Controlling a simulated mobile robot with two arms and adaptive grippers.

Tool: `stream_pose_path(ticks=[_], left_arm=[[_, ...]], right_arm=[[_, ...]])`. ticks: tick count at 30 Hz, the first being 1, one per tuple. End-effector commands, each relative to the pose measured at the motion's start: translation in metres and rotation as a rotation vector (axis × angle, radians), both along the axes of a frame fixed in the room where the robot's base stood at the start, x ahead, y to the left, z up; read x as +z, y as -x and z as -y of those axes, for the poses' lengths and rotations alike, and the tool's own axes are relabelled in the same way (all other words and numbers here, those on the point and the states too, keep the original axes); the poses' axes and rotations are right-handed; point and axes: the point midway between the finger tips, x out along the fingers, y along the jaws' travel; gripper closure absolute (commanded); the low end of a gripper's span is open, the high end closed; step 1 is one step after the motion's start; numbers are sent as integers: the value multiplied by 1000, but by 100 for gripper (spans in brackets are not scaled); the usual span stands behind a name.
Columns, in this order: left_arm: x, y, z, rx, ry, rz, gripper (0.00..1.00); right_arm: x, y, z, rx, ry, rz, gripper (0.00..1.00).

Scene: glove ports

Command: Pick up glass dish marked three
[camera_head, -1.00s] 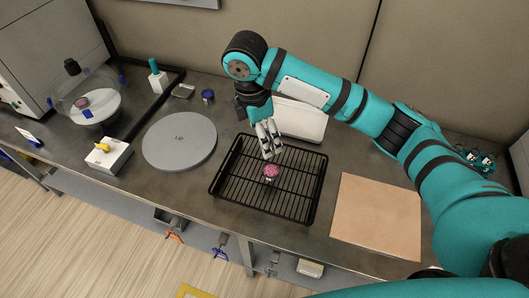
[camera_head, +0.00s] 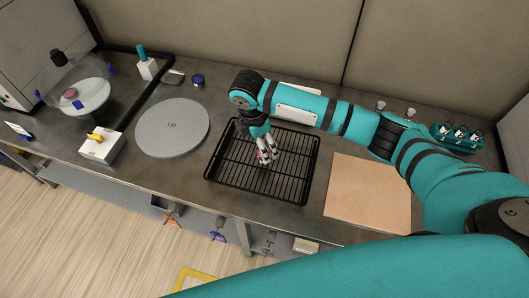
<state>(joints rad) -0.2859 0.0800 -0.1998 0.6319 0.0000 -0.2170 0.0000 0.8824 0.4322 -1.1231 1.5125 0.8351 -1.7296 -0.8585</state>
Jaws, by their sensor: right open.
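My right gripper (camera_head: 267,149) reaches down over the black wire rack (camera_head: 226,182). Another small pink item (camera_head: 70,93) sits at the left under a clear dome (camera_head: 83,70); no number is readable there either. My left gripper is not in view.
A round grey disc (camera_head: 172,128) lies left of the rack, and a tan board (camera_head: 368,195) lies right of it. A white block with a yellow knob (camera_head: 101,147) is near the front left. A teal rack of small items (camera_head: 457,138) stands at the back right.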

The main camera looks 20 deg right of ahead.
Motion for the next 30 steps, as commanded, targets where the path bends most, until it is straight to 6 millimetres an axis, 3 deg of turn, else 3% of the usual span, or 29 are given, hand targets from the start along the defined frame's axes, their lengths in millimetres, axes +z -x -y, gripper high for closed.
stream_pose_path(ticks=[7,16,30], left_arm=[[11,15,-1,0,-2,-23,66],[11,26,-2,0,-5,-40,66],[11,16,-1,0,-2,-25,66]], right_arm=[[-35,2,6,-1,1,-3,22],[-42,1,7,0,1,0,22],[-41,1,7,-1,1,0,82]])
